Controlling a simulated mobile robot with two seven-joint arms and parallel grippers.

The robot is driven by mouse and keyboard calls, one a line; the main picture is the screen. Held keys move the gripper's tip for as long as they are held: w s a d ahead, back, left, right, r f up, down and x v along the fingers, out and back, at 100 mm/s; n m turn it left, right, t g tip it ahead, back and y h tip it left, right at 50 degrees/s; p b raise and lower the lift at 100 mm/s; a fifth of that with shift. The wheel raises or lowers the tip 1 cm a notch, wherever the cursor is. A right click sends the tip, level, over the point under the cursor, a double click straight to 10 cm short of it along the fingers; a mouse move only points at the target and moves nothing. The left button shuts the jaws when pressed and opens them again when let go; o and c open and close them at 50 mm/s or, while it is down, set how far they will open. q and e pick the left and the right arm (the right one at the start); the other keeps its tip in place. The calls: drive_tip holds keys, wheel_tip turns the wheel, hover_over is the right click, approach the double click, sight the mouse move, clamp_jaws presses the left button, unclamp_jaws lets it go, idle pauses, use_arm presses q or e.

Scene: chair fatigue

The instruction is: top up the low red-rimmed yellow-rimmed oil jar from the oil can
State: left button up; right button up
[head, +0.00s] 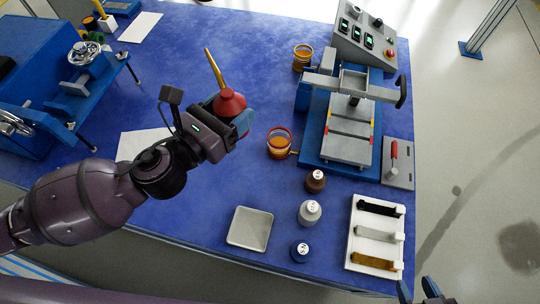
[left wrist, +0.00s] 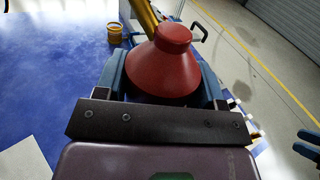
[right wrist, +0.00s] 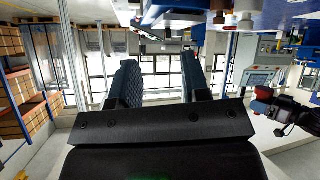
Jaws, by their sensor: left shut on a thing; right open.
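A red oil can (head: 229,103) with a long brass spout is held above the blue table by my left gripper (head: 238,122). In the left wrist view the red can (left wrist: 172,55) sits between the two fingers. Its spout points up and away to the left in the head view. A round jar (head: 279,143) with a red rim and amber contents stands just right of the can. A second jar (head: 302,58) with a yellowish rim stands farther back; a yellow jar also shows in the left wrist view (left wrist: 115,33). My right gripper (head: 420,291) is open and empty, beyond the table's front right edge.
A blue and grey press (head: 345,135) stands right of the jars, with a control box (head: 365,38) behind. Several small bottles (head: 310,212), a square tray (head: 250,229) and a white specimen rack (head: 376,238) occupy the front. A blue machine (head: 40,80) stands at left.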

use_arm(q)
drive_tip(key=d+f+m+g+h+b, duration=0.2)
drive_tip(key=f+g, duration=0.2)
drive_tip(key=f, duration=0.3)
drive_tip(key=w+d+f+m+g+h+b, duration=0.1)
drive_tip(key=d+f+m+g+h+b, duration=0.1)
drive_tip(key=f, duration=0.5)
drive_tip(key=d+f+m+g+h+b, duration=0.2)
drive_tip(key=d+f+m+g+b, duration=0.1)
drive_tip(key=f+g, duration=0.3)
drive_tip(key=shift+w+f+m+h+b, duration=0.3)
drive_tip(key=shift+f+m+h, duration=0.1)
drive_tip(key=shift+f+m, duration=0.3)
use_arm(e)
drive_tip(key=shift+w+a+f+t, duration=0.1)
drive_tip(key=shift+w+a+t, duration=0.1)
drive_tip(key=shift+w+t, duration=0.3)
drive_tip(key=shift+w+a+f+t, duration=0.1)
drive_tip(key=shift+w+a+t, duration=0.05)
drive_tip(key=shift+w+t, duration=0.35)
use_arm(q)
drive_tip(key=shift+a, duration=0.15)
use_arm(e)
drive_tip(key=shift+r+y, duration=0.1)
drive_tip(key=shift+y, duration=0.3)
